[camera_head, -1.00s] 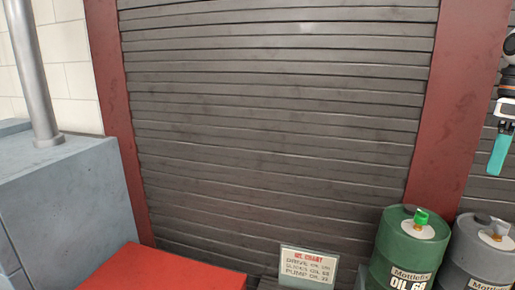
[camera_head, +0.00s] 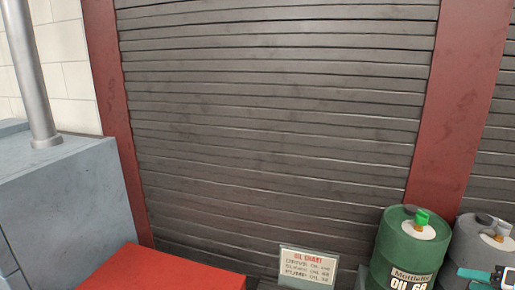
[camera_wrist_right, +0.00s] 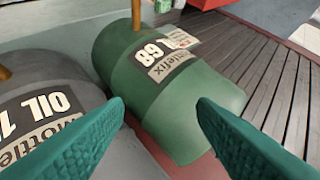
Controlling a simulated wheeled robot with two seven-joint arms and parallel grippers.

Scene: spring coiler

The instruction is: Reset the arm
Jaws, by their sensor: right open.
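My right gripper (camera_head: 480,274) shows at the lower right edge of the head view, in front of the grey oil drum (camera_head: 470,248). In the right wrist view its two teal fingers (camera_wrist_right: 150,135) are spread wide apart with nothing between them. Beyond them in that view are the green drum marked 68 (camera_wrist_right: 165,85) and the grey drum (camera_wrist_right: 45,100). The green drum (camera_head: 400,245) also stands at the lower right of the head view. My left gripper is out of view.
A small oil chart sign (camera_head: 308,265) stands left of the green drum. A red surface (camera_head: 160,270) is at bottom left, beside a grey-blue cabinet (camera_head: 70,200) with a metal post (camera_head: 33,80). A grey shutter (camera_head: 270,130) between red posts fills the back.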

